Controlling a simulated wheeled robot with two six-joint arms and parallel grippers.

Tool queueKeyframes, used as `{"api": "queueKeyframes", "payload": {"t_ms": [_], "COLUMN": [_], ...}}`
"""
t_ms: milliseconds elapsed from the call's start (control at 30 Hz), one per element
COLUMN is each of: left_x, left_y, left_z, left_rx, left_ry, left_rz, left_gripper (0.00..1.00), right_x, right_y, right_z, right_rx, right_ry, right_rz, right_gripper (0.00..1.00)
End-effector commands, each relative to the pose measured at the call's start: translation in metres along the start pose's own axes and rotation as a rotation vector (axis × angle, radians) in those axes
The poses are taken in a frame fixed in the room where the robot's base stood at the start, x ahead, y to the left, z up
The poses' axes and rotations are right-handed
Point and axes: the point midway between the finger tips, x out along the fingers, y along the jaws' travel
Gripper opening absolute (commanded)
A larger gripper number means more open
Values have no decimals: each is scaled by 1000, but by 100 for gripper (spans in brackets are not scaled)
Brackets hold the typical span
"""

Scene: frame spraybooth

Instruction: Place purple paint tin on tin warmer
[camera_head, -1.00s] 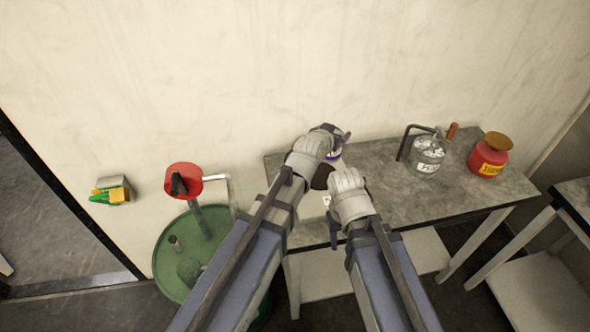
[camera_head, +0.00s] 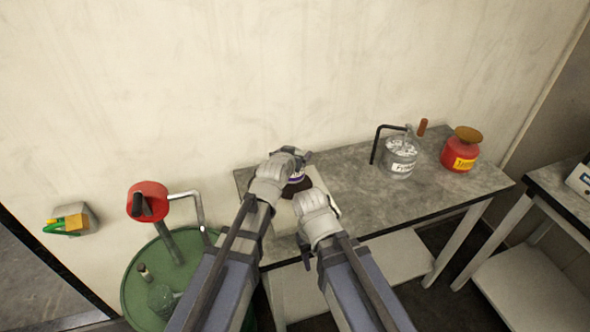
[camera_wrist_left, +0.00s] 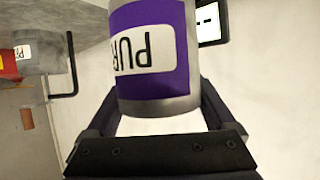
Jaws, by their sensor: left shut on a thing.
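The purple paint tin (camera_wrist_left: 150,55) is grey metal with a purple band and a white label reading "PUR", upside down in the left wrist view. My left gripper (camera_head: 297,160) is shut on it. In the head view only a little of the tin (camera_head: 297,180) shows beneath my left gripper, just above a dark brown round plate (camera_head: 291,190) on a pale base, which seems to be the tin warmer. I cannot tell whether tin and plate touch. My right gripper (camera_head: 304,250) is low by the table's front edge, its jaws unclear.
The grey table (camera_head: 350,190) also bears a clear labelled jar (camera_head: 400,158) with a bent black rod and a red tin (camera_head: 460,153) with a brown top. The table's middle is free.

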Motion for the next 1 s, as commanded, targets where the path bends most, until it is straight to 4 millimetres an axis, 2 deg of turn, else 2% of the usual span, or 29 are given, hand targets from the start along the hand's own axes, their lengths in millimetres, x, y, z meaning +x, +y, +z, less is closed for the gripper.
{"api": "queueKeyframes", "payload": {"t_ms": [167, 467, 900, 933, 1000], "left_x": [2, 16, 17, 17, 17], "left_y": [0, 0, 0, 0, 0], "left_z": [3, 33, 36, 36, 35], "left_rx": [0, 0, 0, 0, 0], "left_ry": [1, 1, 1, 0, 0], "left_rz": [0, 0, 0, 0, 0], "left_gripper": [3, 3, 3, 89, 97], "right_x": [4, 37, 40, 40, 39], "right_y": [0, -4, -4, -4, -4], "right_z": [0, -2, -2, -2, -2], "right_rx": [0, 0, 0, 0, 0], "right_ry": [0, 0, 0, 0, 0], "right_rz": [0, 0, 0, 0, 0], "right_gripper": [50, 50, 50, 50, 50]}}
